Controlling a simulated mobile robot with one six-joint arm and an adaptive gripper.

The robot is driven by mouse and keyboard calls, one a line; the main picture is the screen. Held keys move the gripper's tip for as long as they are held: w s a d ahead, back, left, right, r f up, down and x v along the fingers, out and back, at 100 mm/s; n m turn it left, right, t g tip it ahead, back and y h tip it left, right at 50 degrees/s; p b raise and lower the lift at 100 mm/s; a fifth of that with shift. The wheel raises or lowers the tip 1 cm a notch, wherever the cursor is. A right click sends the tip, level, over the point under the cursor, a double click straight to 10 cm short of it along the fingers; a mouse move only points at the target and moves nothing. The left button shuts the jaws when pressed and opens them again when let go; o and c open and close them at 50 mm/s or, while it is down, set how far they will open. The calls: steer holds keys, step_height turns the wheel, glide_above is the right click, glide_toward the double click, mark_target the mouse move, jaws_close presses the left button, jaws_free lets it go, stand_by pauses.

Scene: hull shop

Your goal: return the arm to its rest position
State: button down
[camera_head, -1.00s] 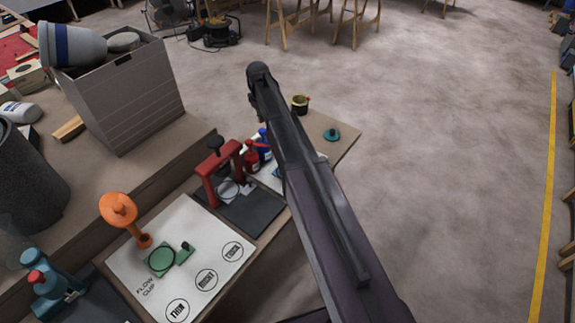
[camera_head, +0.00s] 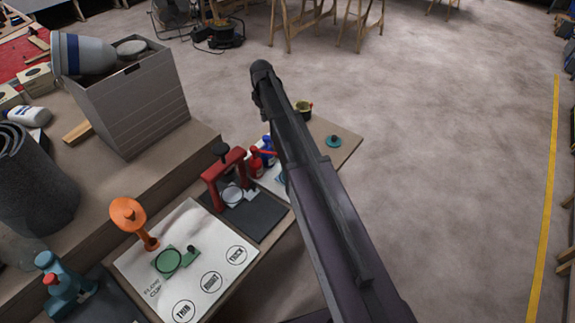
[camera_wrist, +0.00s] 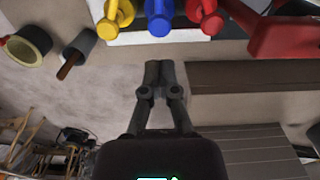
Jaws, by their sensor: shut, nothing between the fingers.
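My arm (camera_head: 325,195) stretches across the head view from the lower right to a dark joint near the upper middle. My gripper does not show there, as the arm covers the middle of the bench. In the wrist view my gripper (camera_wrist: 161,78) is shut, its two dark fingers together with nothing between them. It is apart from the yellow (camera_wrist: 117,17), blue (camera_wrist: 158,17) and red (camera_wrist: 204,15) objects at the top edge.
The low bench holds a red press (camera_head: 224,178), an orange stand (camera_head: 128,213) and a white flow-cup sheet (camera_head: 205,250). A grey crate (camera_head: 140,105) with a bucket (camera_head: 84,53) stands on the left. The floor at right is clear.

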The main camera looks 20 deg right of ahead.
steer(key=s+r+m+p, duration=0.2)
steer(key=s+m, duration=0.5)
steer(key=s, duration=2.2)
steer(key=shift+a+r, duration=0.15)
steer(key=shift+r, duration=0.1)
